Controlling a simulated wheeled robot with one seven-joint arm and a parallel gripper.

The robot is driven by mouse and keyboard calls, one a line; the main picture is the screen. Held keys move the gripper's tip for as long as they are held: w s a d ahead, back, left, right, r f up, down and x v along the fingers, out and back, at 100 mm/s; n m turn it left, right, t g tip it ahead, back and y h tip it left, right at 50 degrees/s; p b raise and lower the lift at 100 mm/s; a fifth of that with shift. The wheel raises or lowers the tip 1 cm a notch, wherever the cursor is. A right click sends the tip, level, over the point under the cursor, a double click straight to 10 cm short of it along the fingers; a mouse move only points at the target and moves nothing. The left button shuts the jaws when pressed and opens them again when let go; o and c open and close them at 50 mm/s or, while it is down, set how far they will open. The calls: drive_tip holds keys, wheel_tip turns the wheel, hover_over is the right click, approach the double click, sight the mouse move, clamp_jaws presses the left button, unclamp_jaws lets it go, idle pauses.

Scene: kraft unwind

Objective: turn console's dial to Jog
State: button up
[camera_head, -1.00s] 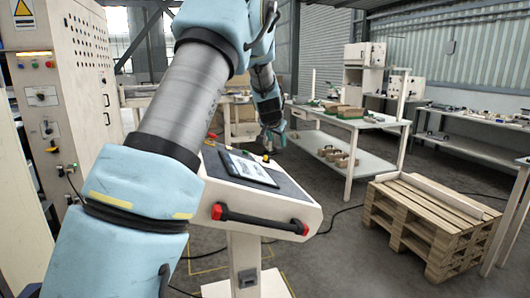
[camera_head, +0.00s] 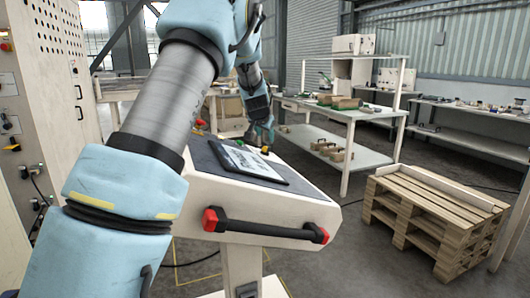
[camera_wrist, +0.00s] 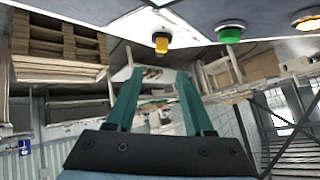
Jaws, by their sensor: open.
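The console (camera_head: 285,203) is a white pedestal box with a sloped dark top, in the middle of the head view. A small yellow knob (camera_head: 265,149) sits at its far edge. In the wrist view a yellow knob (camera_wrist: 161,44) stands out from the console panel, next to a green button (camera_wrist: 231,34); I cannot read any dial marks. My gripper (camera_head: 262,134) is near the console's far edge, by the yellow knob. In the wrist view my gripper (camera_wrist: 158,72) is open and empty, its teal fingers apart, with the yellow knob beyond the fingertips and not between them.
A tablet (camera_head: 248,163) lies on the console top, and a black handle with red ends (camera_head: 265,229) runs along its front. A wooden pallet (camera_head: 425,220) is at right, workbenches (camera_head: 365,158) stand behind, and a tall cabinet (camera_head: 55,100) is at left. Floor is open between console and pallet.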

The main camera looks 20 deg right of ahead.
sight(268, 147)
drive_tip(key=shift+w+d+f, duration=0.1)
drive_tip(key=shift+w+f, duration=0.25)
drive_tip(key=shift+w, duration=0.05)
drive_tip(key=p+x, duration=0.3)
drive_tip(key=x, duration=0.7)
drive_tip(key=shift+p, duration=0.3)
clamp_jaws()
